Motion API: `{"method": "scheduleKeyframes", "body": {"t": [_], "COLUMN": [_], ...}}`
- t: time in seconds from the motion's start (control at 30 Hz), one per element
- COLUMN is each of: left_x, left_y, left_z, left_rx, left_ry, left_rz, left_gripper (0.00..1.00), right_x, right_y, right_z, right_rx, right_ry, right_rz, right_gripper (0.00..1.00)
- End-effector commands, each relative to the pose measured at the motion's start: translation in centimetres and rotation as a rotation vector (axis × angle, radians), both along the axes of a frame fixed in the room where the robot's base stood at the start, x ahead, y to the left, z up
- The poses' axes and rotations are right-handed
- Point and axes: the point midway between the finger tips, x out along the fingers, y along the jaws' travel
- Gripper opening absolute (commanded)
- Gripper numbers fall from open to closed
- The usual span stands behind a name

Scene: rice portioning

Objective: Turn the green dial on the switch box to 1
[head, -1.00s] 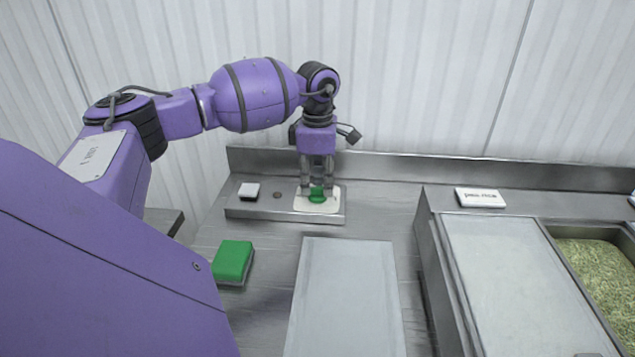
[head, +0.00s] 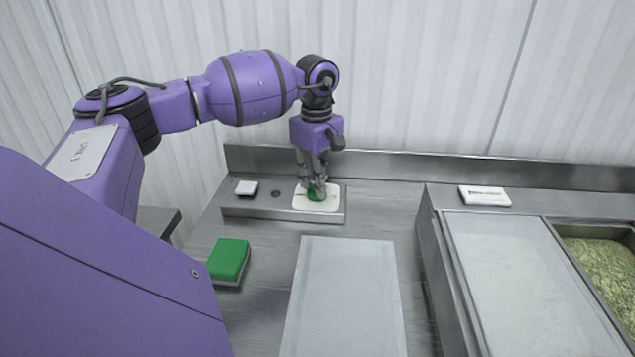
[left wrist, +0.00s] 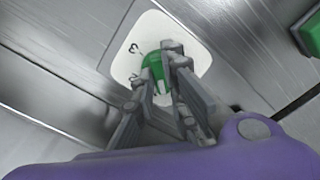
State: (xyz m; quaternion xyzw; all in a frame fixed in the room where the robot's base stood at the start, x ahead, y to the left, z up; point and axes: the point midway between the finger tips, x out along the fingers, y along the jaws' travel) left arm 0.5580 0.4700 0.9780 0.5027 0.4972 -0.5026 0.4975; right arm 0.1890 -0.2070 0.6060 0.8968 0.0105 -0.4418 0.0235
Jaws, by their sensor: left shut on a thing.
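The green dial (head: 317,194) sits on a white plate (head: 303,203) on the low steel switch box (head: 262,209) against the back wall. My left gripper (head: 314,188) comes down from above and is shut on the dial. In the left wrist view the gripper (left wrist: 170,70) grips the green dial (left wrist: 150,66), with a white pointer mark on it. The plate (left wrist: 185,30) there shows a 3 and part of a 2; the other markings are hidden by the fingers. My right gripper is out of view.
A green block (head: 229,260) lies at the front left. A pale flat board (head: 345,300) lies in front of the box. At right is a steel counter with a bin of grain-like contents (head: 600,262) and a white label (head: 484,196). A small white block (head: 246,188) is on the box.

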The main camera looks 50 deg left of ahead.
Motion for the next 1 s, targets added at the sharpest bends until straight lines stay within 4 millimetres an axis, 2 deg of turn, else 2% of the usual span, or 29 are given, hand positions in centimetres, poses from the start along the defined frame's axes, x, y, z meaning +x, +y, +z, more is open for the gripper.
{"method": "scheduleKeyframes", "body": {"t": [0.2, 0.43, 1.0], "left_x": [-0.02, -0.03, -0.03], "left_y": [-0.02, -0.02, -0.01], "left_z": [-0.12, -0.08, -0.04], "left_rx": [0.0, 0.0, 0.0], "left_ry": [0.002, 0.001, 0.001], "left_rz": [-0.164, -0.277, -0.338], "left_gripper": [0.0, 0.0, 0.0], "right_x": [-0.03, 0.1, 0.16], "right_y": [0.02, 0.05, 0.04], "right_z": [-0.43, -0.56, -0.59], "right_rx": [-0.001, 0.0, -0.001], "right_ry": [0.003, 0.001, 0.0], "right_rz": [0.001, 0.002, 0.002], "right_gripper": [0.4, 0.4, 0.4]}}
